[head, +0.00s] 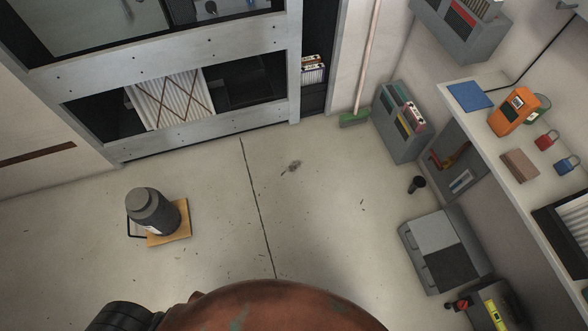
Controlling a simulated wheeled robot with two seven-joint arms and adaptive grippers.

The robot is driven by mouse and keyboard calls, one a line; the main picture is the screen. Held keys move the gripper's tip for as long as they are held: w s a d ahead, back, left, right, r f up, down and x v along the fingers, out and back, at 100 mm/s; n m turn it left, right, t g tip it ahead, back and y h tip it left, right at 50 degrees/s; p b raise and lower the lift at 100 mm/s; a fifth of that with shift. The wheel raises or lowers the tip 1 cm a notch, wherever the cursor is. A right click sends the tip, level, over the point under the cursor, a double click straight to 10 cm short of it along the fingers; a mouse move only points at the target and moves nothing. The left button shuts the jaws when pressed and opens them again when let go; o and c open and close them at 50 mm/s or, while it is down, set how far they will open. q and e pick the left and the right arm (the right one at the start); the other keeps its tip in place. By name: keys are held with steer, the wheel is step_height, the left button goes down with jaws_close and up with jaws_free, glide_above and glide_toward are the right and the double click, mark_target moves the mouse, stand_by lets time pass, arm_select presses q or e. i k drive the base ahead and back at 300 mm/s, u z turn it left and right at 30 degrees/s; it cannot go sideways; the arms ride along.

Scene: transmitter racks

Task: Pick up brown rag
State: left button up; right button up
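A small brown folded piece (519,166), which looks like the brown rag, lies flat on the white shelf (484,125) at the right. It lies apart from the padlocks and the orange device near it. Neither of my grippers shows in the head view, so their state and what they hold cannot be seen.
On the shelf are a blue cloth (470,96), an orange device (514,111), a red padlock (546,139) and a blue padlock (566,165). A grey case (433,231) stands below. The middle floor is clear.

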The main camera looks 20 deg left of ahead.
mark_target(523, 168)
steer(key=z, duration=0.05)
steer(key=k, duration=0.5)
steer(key=z, duration=0.7)
steer(key=i, duration=1.2)
steer(key=z, duration=0.1)
